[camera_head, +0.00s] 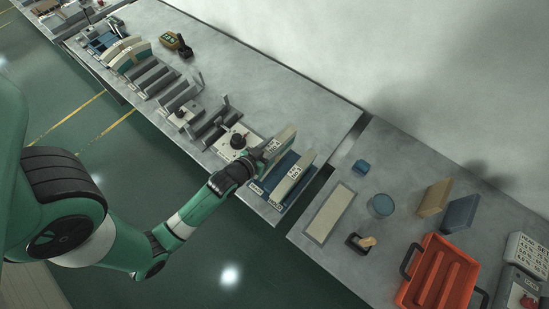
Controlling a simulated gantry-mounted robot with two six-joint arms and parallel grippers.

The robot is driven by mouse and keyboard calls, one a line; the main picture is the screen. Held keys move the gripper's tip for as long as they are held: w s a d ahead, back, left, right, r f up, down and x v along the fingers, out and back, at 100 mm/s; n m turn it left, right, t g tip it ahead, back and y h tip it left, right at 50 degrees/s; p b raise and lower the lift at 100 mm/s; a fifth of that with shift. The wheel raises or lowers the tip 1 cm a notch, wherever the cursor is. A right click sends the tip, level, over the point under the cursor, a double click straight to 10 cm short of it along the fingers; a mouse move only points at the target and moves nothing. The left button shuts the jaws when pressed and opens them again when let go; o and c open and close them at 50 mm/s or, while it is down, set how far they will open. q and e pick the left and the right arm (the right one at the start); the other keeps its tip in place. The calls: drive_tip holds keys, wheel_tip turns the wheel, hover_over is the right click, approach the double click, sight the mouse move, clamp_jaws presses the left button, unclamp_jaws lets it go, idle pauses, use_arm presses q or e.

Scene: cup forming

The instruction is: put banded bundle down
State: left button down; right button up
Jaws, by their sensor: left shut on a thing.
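My left gripper (266,152) reaches in from the left over the near end of the long grey bench. It is shut on a pale, labelled bundle (283,139), which stands on edge at the blue holder (286,162). Whether the bundle's underside touches the holder is hard to tell. A second pale labelled bundle (294,179) stands beside it, to the right in the holder. The gripper hides the near end of the held bundle. My right gripper is not in view.
A device with a dark round knob (238,141) stands just left of the gripper. Grey slotted racks (178,97) line the bench further back. The bench's rear side is mostly clear.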

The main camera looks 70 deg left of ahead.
use_arm(q)
drive_tip(key=shift+f+b, duration=1.15)
drive_tip(key=shift+f, duration=2.3)
drive_tip(key=shift+f, duration=0.15)
drive_tip(key=shift+c, duration=2)
unclamp_jaws()
